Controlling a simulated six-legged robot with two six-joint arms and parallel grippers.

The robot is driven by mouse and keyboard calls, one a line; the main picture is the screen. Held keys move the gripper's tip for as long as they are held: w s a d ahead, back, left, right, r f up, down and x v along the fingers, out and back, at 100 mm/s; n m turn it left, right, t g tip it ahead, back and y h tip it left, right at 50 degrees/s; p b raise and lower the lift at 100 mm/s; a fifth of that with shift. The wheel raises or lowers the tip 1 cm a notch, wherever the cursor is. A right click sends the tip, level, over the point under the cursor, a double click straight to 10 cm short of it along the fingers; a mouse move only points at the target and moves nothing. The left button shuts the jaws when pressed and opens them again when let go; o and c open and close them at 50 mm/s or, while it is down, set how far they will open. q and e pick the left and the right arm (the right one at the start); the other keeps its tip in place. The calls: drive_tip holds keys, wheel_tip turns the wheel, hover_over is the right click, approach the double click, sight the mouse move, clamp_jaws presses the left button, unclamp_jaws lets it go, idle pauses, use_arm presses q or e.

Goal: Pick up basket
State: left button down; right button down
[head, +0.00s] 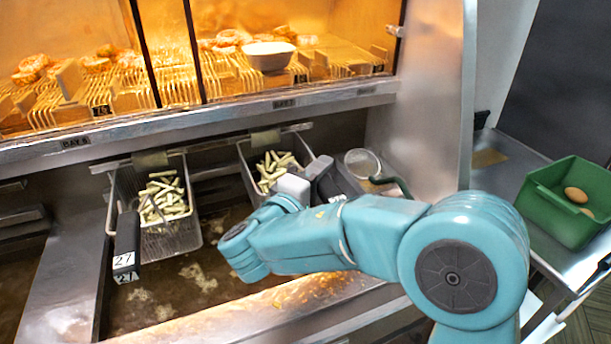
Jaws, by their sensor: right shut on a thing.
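Two wire baskets with pale green fries or bean-like sticks hang at the fryer. The left basket (186,236) has a dark handle (126,240) marked 27 pointing to the front. The right basket (247,172) hangs to its right, with its front partly hidden behind my teal right arm. My right gripper (298,186) is at the front right of this basket, shut on its dark handle (323,180). The fingertips are small and partly hidden by the arm. My left gripper is not in view.
Brown oil (180,285) fills the vat below the baskets. A lit shelf (200,114) with food racks and a white bowl (269,56) is above. A round metal strainer (362,163) lies right of the baskets. A green bin (560,215) with egg-like items stands at the right.

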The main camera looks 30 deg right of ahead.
drive_tip(key=shift+r+b, duration=0.35)
drive_tip(key=shift+r, duration=1.45)
drive_tip(key=s+a+b, duration=0.1)
drive_tip(key=s+b, duration=0.3)
drive_tip(key=s, duration=1.4)
